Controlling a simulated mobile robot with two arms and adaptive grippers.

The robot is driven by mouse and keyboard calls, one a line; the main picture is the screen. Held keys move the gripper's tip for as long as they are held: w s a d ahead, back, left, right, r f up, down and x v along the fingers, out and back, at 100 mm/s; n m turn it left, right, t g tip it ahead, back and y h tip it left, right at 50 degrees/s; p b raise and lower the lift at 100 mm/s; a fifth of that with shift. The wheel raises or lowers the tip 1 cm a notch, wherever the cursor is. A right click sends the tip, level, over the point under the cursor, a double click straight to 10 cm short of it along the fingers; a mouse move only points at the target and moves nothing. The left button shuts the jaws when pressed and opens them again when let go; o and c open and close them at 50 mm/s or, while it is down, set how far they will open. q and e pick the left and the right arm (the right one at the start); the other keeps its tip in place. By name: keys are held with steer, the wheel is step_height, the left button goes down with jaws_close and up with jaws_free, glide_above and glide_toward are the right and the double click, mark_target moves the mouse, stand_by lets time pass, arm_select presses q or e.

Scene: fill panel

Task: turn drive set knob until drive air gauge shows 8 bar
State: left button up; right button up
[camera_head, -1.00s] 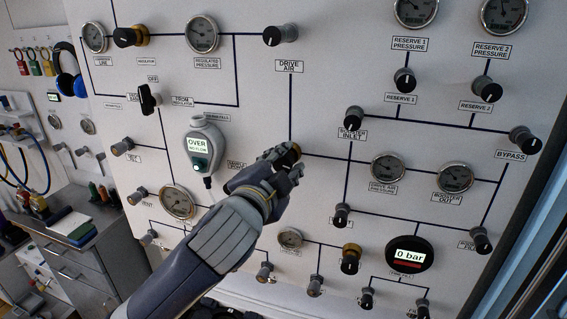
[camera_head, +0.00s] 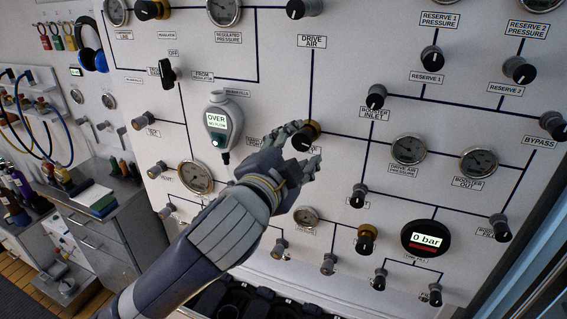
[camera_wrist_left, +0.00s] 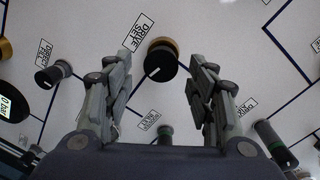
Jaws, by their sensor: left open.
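The drive set knob (camera_head: 309,132), black with a gold collar, is on the white panel. In the left wrist view the knob (camera_wrist_left: 161,60) sits between the fingertips beside its "DRIVE SET" label (camera_wrist_left: 138,32), with a white mark on its face. My left gripper (camera_head: 306,146) is open at the knob, one finger to each side; the wrist view shows gaps between the fingers (camera_wrist_left: 160,72) and the knob. The round drive air pressure gauge (camera_head: 408,149) is to the right of the knob. Its needle is too small to read. My right gripper is not in view.
Other knobs surround the hand, including the booster inlet knob (camera_head: 376,96) and a gold-collared knob (camera_head: 367,238) below. A grey handheld meter (camera_head: 219,122) hangs left of the hand. A black display (camera_head: 428,240) reads 0 bar. A grey cabinet (camera_head: 105,225) stands at left.

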arm_select(q)
steer(key=v, duration=0.8)
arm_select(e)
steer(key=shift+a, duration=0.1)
arm_select(q)
steer(key=shift+s, duration=0.1)
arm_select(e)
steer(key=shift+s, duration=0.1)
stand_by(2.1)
